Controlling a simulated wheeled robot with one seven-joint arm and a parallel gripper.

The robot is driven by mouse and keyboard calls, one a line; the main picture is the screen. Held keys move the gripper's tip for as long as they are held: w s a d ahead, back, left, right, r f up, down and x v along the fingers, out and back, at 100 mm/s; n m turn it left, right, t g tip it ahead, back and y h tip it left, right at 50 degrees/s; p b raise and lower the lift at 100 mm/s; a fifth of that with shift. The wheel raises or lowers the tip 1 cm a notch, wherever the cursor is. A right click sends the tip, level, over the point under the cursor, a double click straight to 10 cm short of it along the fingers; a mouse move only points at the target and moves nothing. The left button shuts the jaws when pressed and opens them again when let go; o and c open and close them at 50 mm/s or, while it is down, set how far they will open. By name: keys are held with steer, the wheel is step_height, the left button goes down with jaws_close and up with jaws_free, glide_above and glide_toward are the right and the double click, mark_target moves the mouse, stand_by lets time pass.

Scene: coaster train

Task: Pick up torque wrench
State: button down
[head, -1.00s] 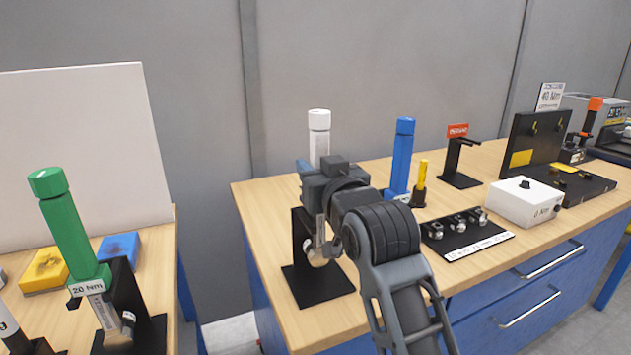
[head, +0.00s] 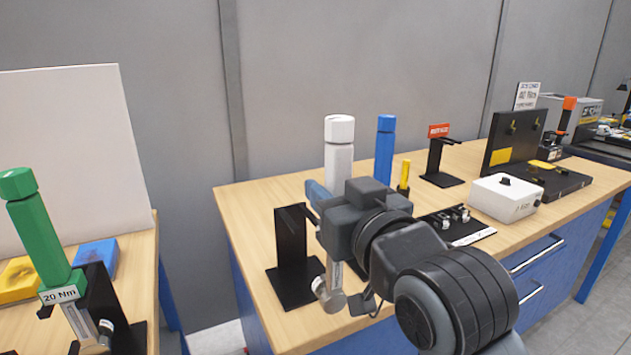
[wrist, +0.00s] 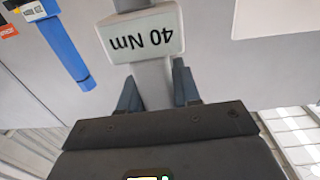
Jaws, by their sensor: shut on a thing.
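The white-handled torque wrench (head: 339,150) stands upright, handle up, with its metal head (head: 329,294) hanging low. My gripper (head: 322,197) is shut on it; in the wrist view the blue-grey fingers (wrist: 158,88) sit on both sides of its metal shaft, just beyond the white block (wrist: 143,36) labelled 40 Nm. The black stand (head: 291,255) is to the left of the wrench and looks empty. A blue-handled wrench (head: 385,148) stands behind, and a green one labelled 20 Nm (head: 42,228) stands on the left table. My wrist hides part of the held wrench's shaft.
A black stand with a red label (head: 438,160), a white box (head: 505,197) and a black socket board (head: 470,224) are on the right of the wooden table (head: 250,215). A gap separates it from the left table, which has a white panel (head: 70,150).

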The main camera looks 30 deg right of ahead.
steer(key=shift+s+r, duration=0.1)
steer(key=shift+s, duration=0.95)
steer(key=shift+s+r, duration=0.1)
steer(key=shift+s, duration=0.2)
steer(key=shift+s+a+p, duration=0.1)
steer(key=shift+s+p, duration=1.2)
steer(key=shift+p, duration=1.25)
steer(key=c, duration=1.4)
jaws_free()
jaws_close()
